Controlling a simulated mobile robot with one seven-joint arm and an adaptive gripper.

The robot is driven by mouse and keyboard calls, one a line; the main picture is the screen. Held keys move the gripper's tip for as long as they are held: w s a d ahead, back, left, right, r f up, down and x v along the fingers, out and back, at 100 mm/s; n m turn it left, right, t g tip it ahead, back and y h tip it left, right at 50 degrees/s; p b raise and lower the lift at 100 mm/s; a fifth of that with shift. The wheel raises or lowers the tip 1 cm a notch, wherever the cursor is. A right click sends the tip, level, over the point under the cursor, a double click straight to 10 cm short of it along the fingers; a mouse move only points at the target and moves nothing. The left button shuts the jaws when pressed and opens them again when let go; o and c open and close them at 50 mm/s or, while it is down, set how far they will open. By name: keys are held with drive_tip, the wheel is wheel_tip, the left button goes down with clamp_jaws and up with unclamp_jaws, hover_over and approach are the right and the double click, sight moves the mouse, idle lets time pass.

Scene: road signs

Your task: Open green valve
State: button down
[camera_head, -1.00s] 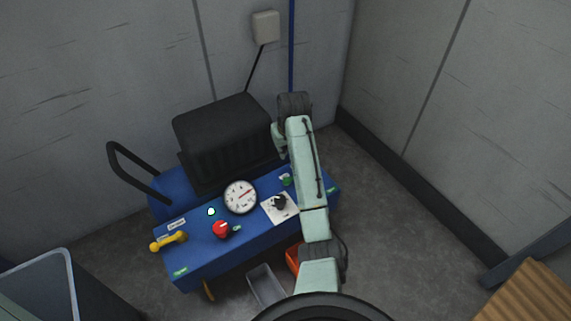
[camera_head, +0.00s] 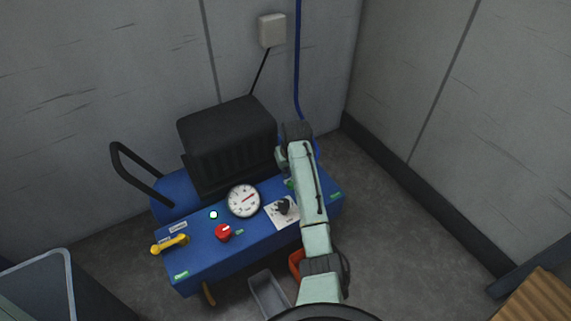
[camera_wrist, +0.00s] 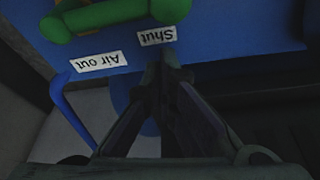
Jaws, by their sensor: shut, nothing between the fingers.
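The green valve (camera_wrist: 110,14) shows at the top of the wrist view, with a green bar handle partly cut off by the frame edge. Labels reading "Shut" (camera_wrist: 157,36) and "Air out" (camera_wrist: 99,61) appear upside down beside it. My gripper (camera_wrist: 166,58) is shut and empty, with its fingertips just below the "Shut" label in the picture, apart from the valve. In the head view a small green part of the valve (camera_head: 290,184) peeks out beside my arm, which hides the rest and the gripper's fingers.
The blue machine (camera_head: 205,258) carries a round gauge (camera_head: 244,201), a red knob (camera_head: 223,232), a black knob (camera_head: 284,206) and a yellow handle (camera_head: 170,244). A black ribbed housing (camera_head: 228,145) stands behind. A blue hose (camera_head: 298,60) hangs along the wall. Grey and orange bins sit in front.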

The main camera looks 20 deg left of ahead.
drive_tip(key=shift+s+d+r, duration=0.3)
drive_tip(key=shift+s+d, duration=0.5)
drive_tip(key=shift+s, duration=0.15)
